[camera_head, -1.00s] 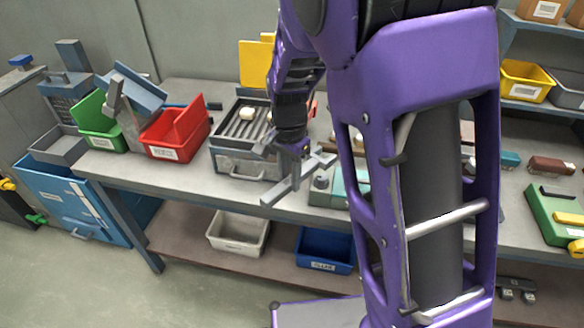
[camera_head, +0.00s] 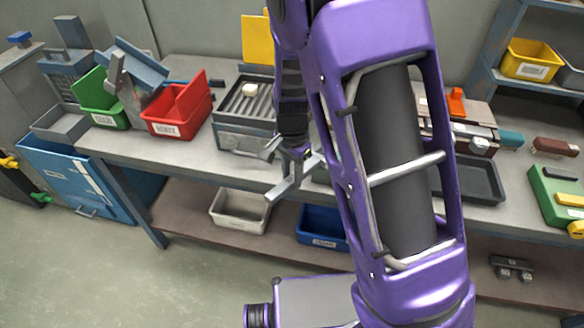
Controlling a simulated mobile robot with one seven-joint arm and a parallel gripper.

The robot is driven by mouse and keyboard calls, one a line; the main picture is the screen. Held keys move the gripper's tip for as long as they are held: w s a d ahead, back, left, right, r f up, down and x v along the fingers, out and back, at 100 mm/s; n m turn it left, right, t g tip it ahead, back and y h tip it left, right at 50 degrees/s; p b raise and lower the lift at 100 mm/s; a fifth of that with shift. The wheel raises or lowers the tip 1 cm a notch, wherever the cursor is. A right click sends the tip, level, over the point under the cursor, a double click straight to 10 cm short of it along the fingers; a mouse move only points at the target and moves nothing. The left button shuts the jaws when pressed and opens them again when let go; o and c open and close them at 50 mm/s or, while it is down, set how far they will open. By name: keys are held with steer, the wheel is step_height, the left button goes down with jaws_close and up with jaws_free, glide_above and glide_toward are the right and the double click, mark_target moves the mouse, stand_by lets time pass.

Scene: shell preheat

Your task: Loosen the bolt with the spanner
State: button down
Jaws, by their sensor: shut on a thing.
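My gripper (camera_head: 297,162) points down in front of the bench's front edge, near the middle of the view. It is shut on a grey metal tool, which looks like the spanner (camera_head: 281,189). The spanner slants down and left from the jaws, its lower end out over the front of the bench. My purple arm covers the bench just to the right of it. I cannot make out the bolt; that part of the bench is behind my arm. The spanner is not seen touching any bolt.
A grey heater box with a ribbed top (camera_head: 240,142) stands left of my gripper, a small pale block on it. Red (camera_head: 177,124) and green (camera_head: 101,112) bins stand further left. A black tray (camera_head: 470,181) lies right of my arm. White (camera_head: 239,221) and blue bins sit on the lower shelf.

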steer(key=shift+f, duration=0.4)
steer(key=shift+s+d+r+n, duration=0.1)
steer(key=shift+s+d+n, duration=0.15)
steer(key=shift+n, duration=0.05)
steer(key=s+d+n+b, duration=0.2)
steer(key=d+n+b, duration=0.5)
steer(key=d+n, duration=0.6)
steer(key=shift+s+d, duration=0.3)
steer(key=shift+s, duration=0.1)
steer(key=shift+r, duration=0.15)
step_height(320, 180, up, 6)
steer(key=p, duration=0.4)
steer(key=shift+s, duration=0.1)
stand_by(0.4)
